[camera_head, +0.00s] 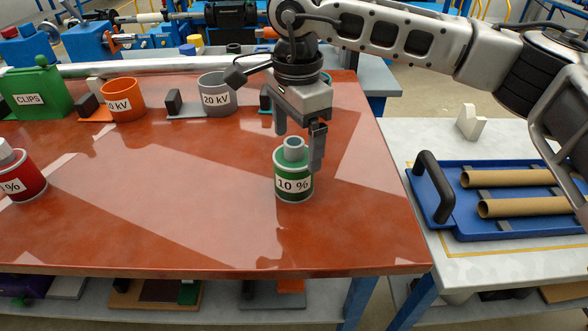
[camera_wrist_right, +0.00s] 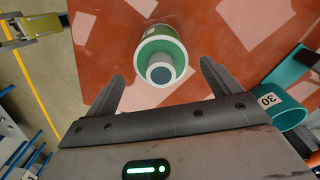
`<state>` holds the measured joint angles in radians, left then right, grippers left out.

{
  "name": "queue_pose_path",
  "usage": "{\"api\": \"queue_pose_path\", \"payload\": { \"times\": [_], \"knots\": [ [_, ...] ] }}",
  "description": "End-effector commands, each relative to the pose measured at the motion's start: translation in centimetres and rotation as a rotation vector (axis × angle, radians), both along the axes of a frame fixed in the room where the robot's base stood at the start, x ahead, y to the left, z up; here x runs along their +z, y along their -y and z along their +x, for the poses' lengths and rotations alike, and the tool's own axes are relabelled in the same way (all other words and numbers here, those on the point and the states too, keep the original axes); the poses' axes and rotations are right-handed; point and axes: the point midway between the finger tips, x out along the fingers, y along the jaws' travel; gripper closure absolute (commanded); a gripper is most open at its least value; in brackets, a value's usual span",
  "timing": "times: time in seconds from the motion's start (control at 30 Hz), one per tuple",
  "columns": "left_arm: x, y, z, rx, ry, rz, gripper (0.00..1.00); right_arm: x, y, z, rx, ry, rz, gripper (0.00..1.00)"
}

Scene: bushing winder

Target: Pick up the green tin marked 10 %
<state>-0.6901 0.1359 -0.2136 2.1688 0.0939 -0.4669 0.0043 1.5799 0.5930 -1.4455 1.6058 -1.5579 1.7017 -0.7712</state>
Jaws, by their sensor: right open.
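The green tin marked 10 % (camera_head: 294,185) stands upright on the red-brown table (camera_head: 190,215), towards its right side. A narrower grey neck rises from its top. My right gripper (camera_head: 299,145) is open above the tin, pointing down, with one finger beside the neck on the right. In the right wrist view the tin (camera_wrist_right: 162,55) shows from above, just beyond and between the spread fingertips of the gripper (camera_wrist_right: 162,85). Nothing is between the fingers that I can see clearly held.
A red tin (camera_head: 22,178) stands at the far left. An orange 20 kV cup (camera_head: 123,100), a grey 20 kV cup (camera_head: 215,95) and a green CLIPS box (camera_head: 36,92) line the back. A blue tray (camera_head: 462,222) with brown tubes lies on the right table. The table's middle is clear.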

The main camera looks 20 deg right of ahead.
Motion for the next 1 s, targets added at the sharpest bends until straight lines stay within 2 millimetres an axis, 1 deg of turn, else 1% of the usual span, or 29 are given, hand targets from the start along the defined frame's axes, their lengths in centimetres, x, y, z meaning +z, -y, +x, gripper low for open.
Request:
{"api": "queue_pose_path", "payload": {
  "times": [0.17,0.33,0.43,0.53,0.73,0.77,0.8,0.87,0.9,0.93,1.0],
  "knots": [
    [0.1,0.0,0.0,0.0,-0.002,0.002,0.11,-1.2,-0.1,0.0,0.0,-0.002,-0.001,0.1],
    [0.4,-0.1,-0.1,-0.001,-0.003,0.008,0.11,-3.9,-0.4,0.0,0.001,-0.003,-0.002,0.1],
    [0.2,-0.1,-0.1,-0.001,-0.005,0.011,0.11,-5.0,-0.4,0.0,0.001,-0.001,0.0,0.1],
    [0.0,-0.1,-0.1,-0.001,-0.009,0.013,0.11,-5.6,-0.4,0.1,0.001,0.001,0.0,0.1],
    [-0.1,-0.1,0.0,-0.001,-0.009,0.015,0.11,-5.6,-0.4,0.1,0.001,0.001,0.0,0.1],
    [0.0,-0.1,0.0,-0.001,-0.008,0.014,0.11,-5.6,-0.4,0.1,0.0,0.001,0.0,0.16],
    [0.0,-0.1,0.0,-0.001,-0.008,0.015,0.11,-5.6,-0.4,0.1,0.0,0.001,0.0,0.27],
    [0.0,-0.1,0.0,-0.002,-0.008,0.015,0.11,-5.6,-0.4,0.1,0.0,0.001,0.0,0.44],
    [0.0,-0.1,0.0,-0.002,-0.008,0.015,0.11,-5.6,-0.4,0.1,0.0,0.001,0.0,0.55],
    [0.0,-0.1,0.0,-0.002,-0.008,0.015,0.11,-5.6,-0.4,0.1,0.0,0.001,0.0,0.63],
    [0.1,-0.1,0.0,-0.003,-0.006,0.015,0.11,-5.5,-0.4,0.1,0.0,0.002,0.001,0.63]
  ]
}}
